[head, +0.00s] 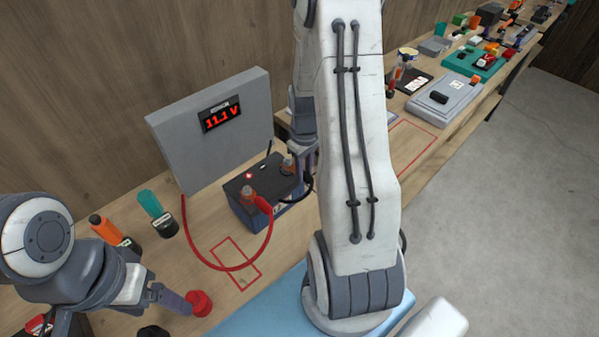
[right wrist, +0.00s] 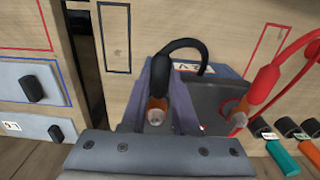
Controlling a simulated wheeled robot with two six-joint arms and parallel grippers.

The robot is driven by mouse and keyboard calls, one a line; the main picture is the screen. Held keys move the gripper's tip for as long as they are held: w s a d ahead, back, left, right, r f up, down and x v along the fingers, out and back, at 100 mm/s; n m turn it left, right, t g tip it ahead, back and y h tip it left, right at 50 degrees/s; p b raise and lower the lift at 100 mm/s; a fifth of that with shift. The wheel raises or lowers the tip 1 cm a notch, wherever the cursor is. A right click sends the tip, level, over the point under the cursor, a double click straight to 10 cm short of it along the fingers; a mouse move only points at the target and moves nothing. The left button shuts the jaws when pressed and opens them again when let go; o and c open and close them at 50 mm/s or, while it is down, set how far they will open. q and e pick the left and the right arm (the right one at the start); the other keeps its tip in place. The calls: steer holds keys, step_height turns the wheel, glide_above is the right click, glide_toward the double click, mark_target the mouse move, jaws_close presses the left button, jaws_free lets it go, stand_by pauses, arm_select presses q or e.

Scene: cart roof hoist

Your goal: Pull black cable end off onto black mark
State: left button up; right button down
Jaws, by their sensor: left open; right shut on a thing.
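The black cable end (right wrist: 158,84) is between the fingers of my right gripper (right wrist: 158,112) in the right wrist view, shut on it at a copper-coloured battery post. I cannot tell whether the end still sits on the post. In the head view my right gripper (head: 301,160) is partly hidden behind my arm, at the far post of the dark battery (head: 252,215). The black mark (right wrist: 115,38), a thin rectangle outline on the bench, is empty in the right wrist view. My left gripper (head: 175,300) is open at the lower left, beside a red round part (head: 199,303).
A red cable end (head: 263,204) is at the near post. Its cable arcs over an empty red outline (head: 236,262). A grey box (head: 215,130) reading 11.1 V stands behind. A blue outline (right wrist: 35,80) lies left in the wrist view.

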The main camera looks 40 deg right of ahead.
steer(key=shift+s+d, duration=0.2)
steer(key=shift+s, duration=2.15)
